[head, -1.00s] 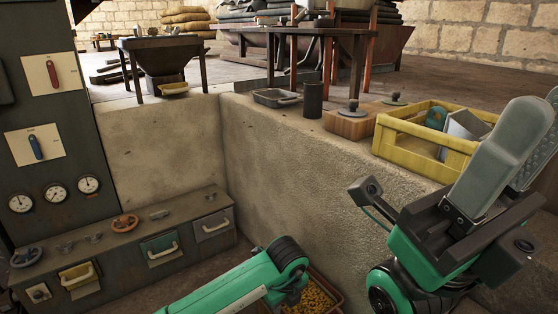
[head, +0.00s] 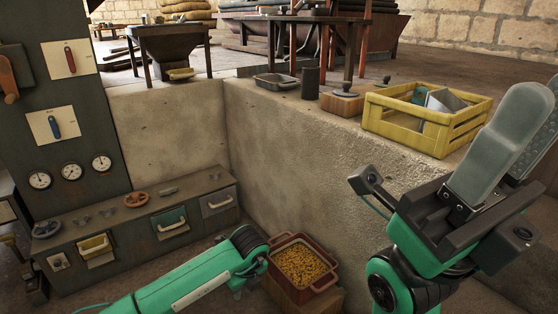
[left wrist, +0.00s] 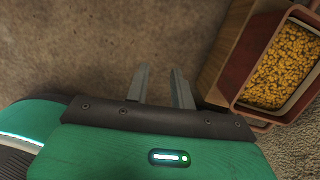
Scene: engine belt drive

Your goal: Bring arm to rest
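My left arm comes in low from the left in the head view, with its black wrist joint beside a red bin of yellow pellets (head: 268,243). Its gripper (head: 238,291) is small and partly hidden there, low to the left of the bin. In the left wrist view the two grey fingers (left wrist: 162,75) stand apart with nothing between them, over bare floor, and the bin (left wrist: 238,85) is to their right. My right gripper (head: 543,92) is large at the right edge of the head view, raised, its grey fingers apart and empty, one partly cut off.
A stone ledge (head: 290,140) carries a yellow crate (head: 400,125), a wooden block (head: 342,104), a dark cylinder (head: 310,82) and a grey tray (head: 276,82). A control cabinet (head: 75,130) with levers and dials stands left, above a drawer bench (head: 130,228). Floor is clear left of the bin.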

